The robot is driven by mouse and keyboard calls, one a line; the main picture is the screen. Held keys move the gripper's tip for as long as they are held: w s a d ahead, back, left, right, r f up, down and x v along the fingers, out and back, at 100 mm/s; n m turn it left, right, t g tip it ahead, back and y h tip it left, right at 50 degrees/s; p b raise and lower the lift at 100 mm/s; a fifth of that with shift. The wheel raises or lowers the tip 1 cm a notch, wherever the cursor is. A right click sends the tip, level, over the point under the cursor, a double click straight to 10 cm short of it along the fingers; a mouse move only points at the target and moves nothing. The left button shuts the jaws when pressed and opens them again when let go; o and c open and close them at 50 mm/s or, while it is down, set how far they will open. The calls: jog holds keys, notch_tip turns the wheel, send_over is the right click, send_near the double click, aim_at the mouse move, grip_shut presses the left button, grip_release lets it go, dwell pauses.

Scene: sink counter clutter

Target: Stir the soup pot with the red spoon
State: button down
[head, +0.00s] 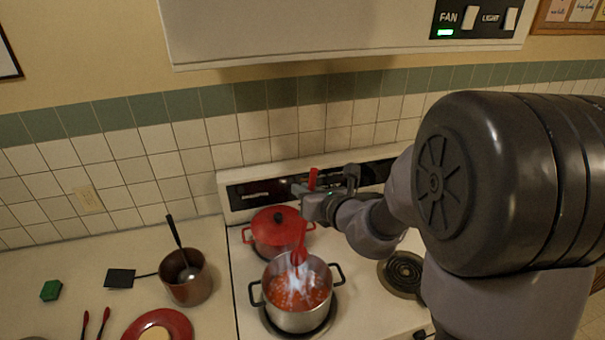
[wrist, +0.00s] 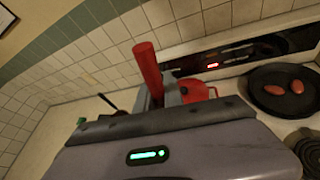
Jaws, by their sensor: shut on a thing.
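The soup pot (head: 297,316) is steel with two dark handles and holds orange-red soup, with whitish steam over it. It stands on the front left burner of the stove. My gripper (head: 306,190) is above and behind the pot in the head view and is shut on the red spoon (head: 300,243). The spoon's handle top sticks up above the jaws, and also shows in the wrist view (wrist: 148,68). Its lower end reaches down to the pot in the head view; steam makes its tip hard to see. The wrist view does not show the soup pot.
A lidded red pot (head: 276,232) stands behind the soup pot. A brown pot (head: 188,284) with a ladle stands on the left counter near a red plate (head: 172,318). A dark pan (wrist: 284,92) with two reddish items sits on the stove. A bare coil burner (head: 402,272) is at right.

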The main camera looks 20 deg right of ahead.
notch_tip(320, 180, down, 17)
jog(key=b, duration=1.5)
jog(key=shift+a, duration=0.3)
jog(key=shift+w+r, duration=0.1)
